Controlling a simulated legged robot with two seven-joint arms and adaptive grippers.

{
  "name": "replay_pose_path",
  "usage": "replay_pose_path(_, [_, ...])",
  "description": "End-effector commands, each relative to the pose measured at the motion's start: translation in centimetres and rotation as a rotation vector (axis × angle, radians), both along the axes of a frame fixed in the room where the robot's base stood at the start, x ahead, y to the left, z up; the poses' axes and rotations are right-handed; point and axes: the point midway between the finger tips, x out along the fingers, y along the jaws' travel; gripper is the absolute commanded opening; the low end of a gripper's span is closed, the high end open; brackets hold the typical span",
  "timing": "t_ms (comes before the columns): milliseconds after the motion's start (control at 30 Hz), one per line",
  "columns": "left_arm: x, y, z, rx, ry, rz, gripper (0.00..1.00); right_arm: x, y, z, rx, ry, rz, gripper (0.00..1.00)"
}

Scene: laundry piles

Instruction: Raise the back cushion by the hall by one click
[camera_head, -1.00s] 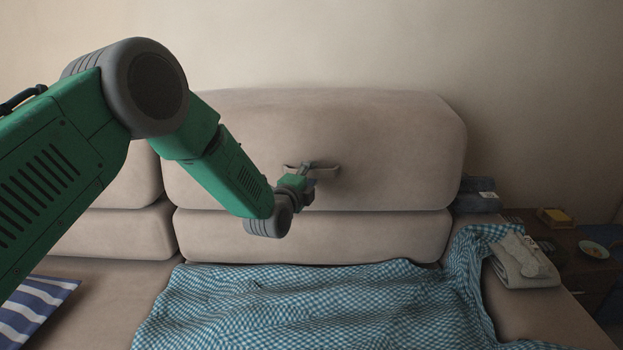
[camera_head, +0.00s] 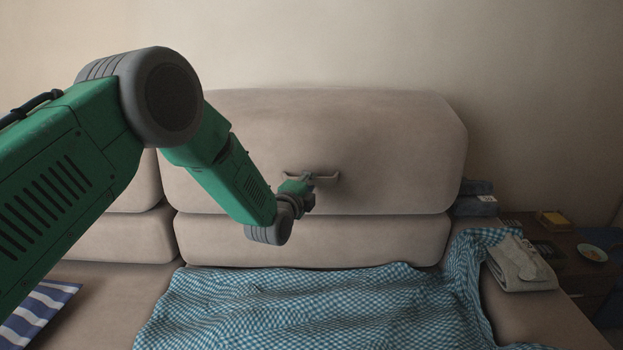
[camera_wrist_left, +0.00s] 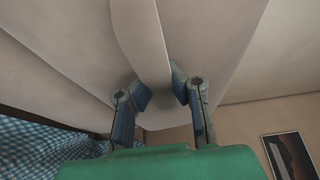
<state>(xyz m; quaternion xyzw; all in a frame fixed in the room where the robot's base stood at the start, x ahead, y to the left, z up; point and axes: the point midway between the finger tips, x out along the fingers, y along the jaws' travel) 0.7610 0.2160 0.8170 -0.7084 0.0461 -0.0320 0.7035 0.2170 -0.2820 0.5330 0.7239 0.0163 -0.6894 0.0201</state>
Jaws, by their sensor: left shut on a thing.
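The beige back cushion (camera_head: 405,145) stands upright in the middle of the sofa in the head view, with a fabric pull strap (camera_head: 328,178) on its front. My left gripper (camera_head: 308,181) is at this strap, its fingertips small and partly hidden by the wrist. In the left wrist view the pale strap (camera_wrist_left: 140,40) runs down between the two fingers of my left gripper (camera_wrist_left: 160,88), which are shut on it. My right gripper is in neither view.
A blue checked blanket (camera_head: 310,305) covers the seat. A striped cushion (camera_head: 40,308) lies at lower left. Folded cloth (camera_head: 520,265) lies on the right armrest, and dark folded items (camera_head: 475,200) sit behind it. A side table (camera_head: 580,270) holds a plate (camera_head: 593,253).

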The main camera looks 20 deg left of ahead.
Motion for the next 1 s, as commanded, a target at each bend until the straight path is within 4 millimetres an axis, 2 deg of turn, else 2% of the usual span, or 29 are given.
replay_pose_path(133, [-0.2,-0.2,-0.6,0.001,0.011,-0.005,0.00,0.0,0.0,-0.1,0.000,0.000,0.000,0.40])
replay_pose_path(200, [-0.2,-0.2,-0.6,0.001,0.011,-0.005,0.30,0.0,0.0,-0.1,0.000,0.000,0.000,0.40])
replay_pose_path(233, [-0.2,-0.2,-0.6,0.001,0.010,-0.005,0.33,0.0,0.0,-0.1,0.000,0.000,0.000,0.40])
replay_pose_path(533, [-0.1,-0.1,-0.3,0.000,0.005,-0.003,0.33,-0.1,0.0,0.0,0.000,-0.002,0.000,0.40])
replay_pose_path(667, [-0.8,-0.1,-0.3,0.001,0.005,-0.004,0.33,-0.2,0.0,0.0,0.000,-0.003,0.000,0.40])
replay_pose_path(767, [-2.2,0.0,-0.2,0.003,0.006,-0.005,0.33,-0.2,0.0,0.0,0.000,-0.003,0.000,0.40])
replay_pose_path(1000, [-7.1,0.7,-0.2,0.003,0.008,-0.004,0.33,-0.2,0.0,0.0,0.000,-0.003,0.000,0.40])
